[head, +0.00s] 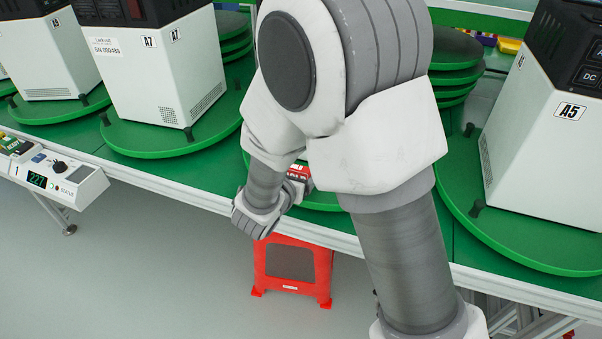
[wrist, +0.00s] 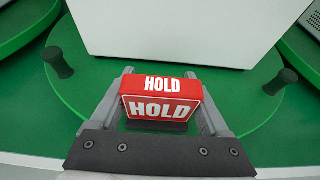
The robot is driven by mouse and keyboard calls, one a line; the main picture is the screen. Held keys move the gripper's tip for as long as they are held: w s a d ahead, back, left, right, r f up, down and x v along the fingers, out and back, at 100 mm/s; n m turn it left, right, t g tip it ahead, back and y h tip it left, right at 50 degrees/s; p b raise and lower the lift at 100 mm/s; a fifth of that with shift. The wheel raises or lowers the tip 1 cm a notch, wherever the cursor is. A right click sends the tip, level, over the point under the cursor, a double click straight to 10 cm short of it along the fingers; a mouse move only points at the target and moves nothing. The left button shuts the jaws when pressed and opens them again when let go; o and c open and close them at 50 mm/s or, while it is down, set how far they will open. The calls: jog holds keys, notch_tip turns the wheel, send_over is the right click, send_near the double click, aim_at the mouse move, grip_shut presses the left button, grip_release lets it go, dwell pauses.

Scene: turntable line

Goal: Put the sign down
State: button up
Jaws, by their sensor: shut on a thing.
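The red sign with white HOLD lettering (wrist: 162,100) is between the fingers of my gripper (wrist: 165,105) in the wrist view. My gripper is shut on it, one finger at each side. The sign is over a green turntable (wrist: 85,85), in front of a white machine casing. I cannot tell whether its base touches the surface. In the head view a small red part of the sign (head: 299,172) shows beside my wrist, and my arm hides most of the turntable there.
White machines marked A7 (head: 150,75) and A5 (head: 540,150) stand on green turntables left and right. Dark pegs (wrist: 58,63) and (wrist: 281,81) rise from the near turntable on both sides. A red stool (head: 291,262) stands on the floor below the line's edge.

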jog(key=shift+r, duration=0.1)
jog(key=shift+f, duration=0.25)
jog(key=o, duration=1.3)
jog(key=shift+r, duration=0.1)
jog(key=shift+s+a+r, duration=0.1)
jog(key=shift+s+r, duration=0.05)
jog(key=shift+r, duration=0.2)
jog(key=p+v, duration=0.3)
jog(key=v, duration=0.8)
jog(key=s+d+r+m+g+h, duration=0.2)
jog(key=s+d+r+m+g, duration=0.1)
jog(key=d+m, duration=0.5)
jog(key=s+d+r+m+g+h, duration=0.2)
jog(key=s+d+r+m+g, duration=0.15)
jog(key=d+m, duration=0.45)
jog(key=s+r+m+y, duration=0.2)
jog(key=s+m+y, duration=0.1)
jog(key=m, duration=0.2)
jog(key=s+d+r+m+y, duration=0.1)
jog(key=s+r+m+y, duration=0.1)
jog(key=m, duration=0.3)
jog(key=s+d+r+m+y, duration=0.1)
jog(key=s+r+m+y, duration=0.2)
jog(key=m, duration=0.3)
jog(key=shift+s+g+y, duration=0.25)
jog(key=shift+s+y, duration=0.05)
